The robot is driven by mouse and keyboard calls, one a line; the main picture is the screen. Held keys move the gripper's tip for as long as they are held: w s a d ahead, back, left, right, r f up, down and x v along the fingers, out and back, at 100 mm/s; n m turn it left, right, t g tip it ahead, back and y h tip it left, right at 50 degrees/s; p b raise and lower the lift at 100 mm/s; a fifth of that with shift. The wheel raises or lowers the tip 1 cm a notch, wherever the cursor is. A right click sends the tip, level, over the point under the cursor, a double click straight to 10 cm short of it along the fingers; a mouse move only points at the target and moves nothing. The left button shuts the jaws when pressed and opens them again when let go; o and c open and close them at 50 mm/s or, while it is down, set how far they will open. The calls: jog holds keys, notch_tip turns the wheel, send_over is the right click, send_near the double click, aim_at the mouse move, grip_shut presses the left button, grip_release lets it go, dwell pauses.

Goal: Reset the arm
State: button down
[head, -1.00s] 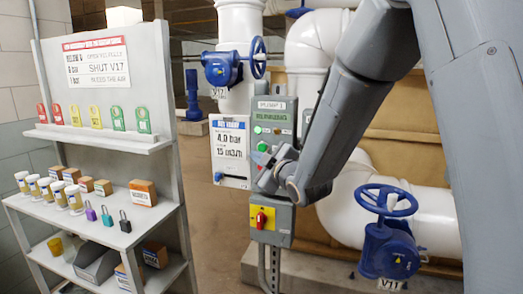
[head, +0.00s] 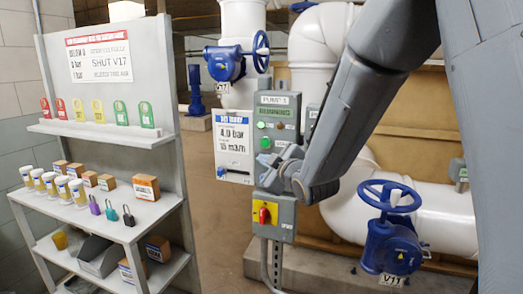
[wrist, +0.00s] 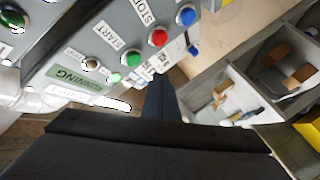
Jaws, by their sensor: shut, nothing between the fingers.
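My gripper (head: 272,166) is at the end of my grey arm, in front of the lower part of the grey pump control box (head: 275,104) in the head view. In the wrist view its dark fingers (wrist: 160,88) are closed together and empty. The box's buttons lie beyond them: a green one (wrist: 133,57) by a START label, a red one (wrist: 158,37) by a STOP label, and a blue one (wrist: 186,15). The green display (wrist: 84,76) reads RUNNING. I cannot tell whether the fingers touch the box.
A yellow plate with a red switch (head: 264,213) sits just below my gripper. Blue valve V11 (head: 395,240) stands right on white pipes, another blue valve (head: 228,65) upper left. A grey shelf (head: 115,135) with tags, jars, boxes and padlocks stands left. Floor between shelf and box is clear.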

jog(key=s+d+f+m+g+h, duration=0.5)
jog(key=s+d+f+m+g, duration=0.15)
jog(key=s+d+f, duration=0.45)
jog(key=s+d+f+m+g, duration=0.3)
jog(key=s, duration=0.6)
jog(key=s+d+f+m+g+h, duration=0.1)
jog(key=s+d+f+m+g, duration=0.2)
jog(key=s, duration=0.7)
jog(key=shift+d+f+m+g+b, duration=0.4)
jog(key=shift+f+m+g, duration=0.15)
jog(key=shift+m, duration=0.1)
